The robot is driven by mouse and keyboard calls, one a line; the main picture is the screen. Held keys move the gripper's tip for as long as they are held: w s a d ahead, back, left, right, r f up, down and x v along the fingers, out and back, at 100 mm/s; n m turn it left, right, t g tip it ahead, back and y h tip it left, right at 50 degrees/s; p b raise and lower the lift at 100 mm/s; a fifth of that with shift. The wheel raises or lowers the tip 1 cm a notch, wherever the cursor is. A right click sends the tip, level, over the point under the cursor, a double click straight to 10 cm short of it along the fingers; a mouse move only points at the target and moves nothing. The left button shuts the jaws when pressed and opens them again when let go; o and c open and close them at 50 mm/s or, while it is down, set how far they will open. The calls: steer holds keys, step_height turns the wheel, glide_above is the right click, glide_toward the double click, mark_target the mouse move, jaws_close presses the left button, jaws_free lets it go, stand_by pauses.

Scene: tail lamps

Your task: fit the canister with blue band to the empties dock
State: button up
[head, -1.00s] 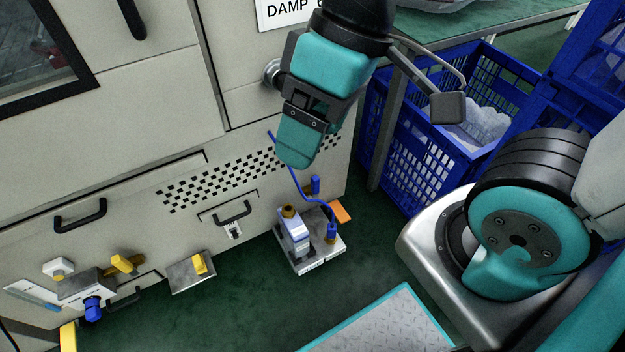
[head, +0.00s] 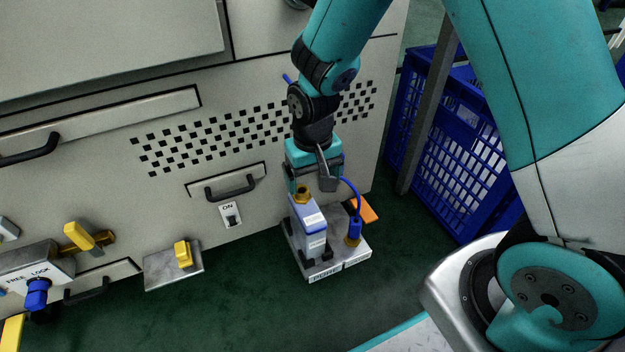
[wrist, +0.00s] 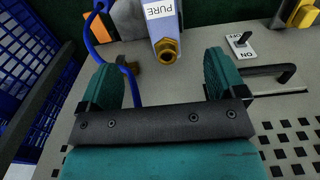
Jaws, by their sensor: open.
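My gripper (head: 314,184) is open and empty, pointing down just above and behind the canister top. In the wrist view the nozzle lies between the fingers' lines, just beyond the tips. The label on the base's right part is unreadable, so I cannot tell which place is the empties dock.
A blue hose (head: 352,190) runs down to a blue plug (head: 354,229) beside the canister. An orange piece (head: 363,210) lies behind it. The cabinet front with a handle (head: 231,188) and ON switch is close behind. A blue crate (head: 450,150) stands right; green floor in front is clear.

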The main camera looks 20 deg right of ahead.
mark_target(313, 217)
step_height(313, 217, down, 16)
steer(key=b, duration=0.8)
steer(key=c, duration=1.1)
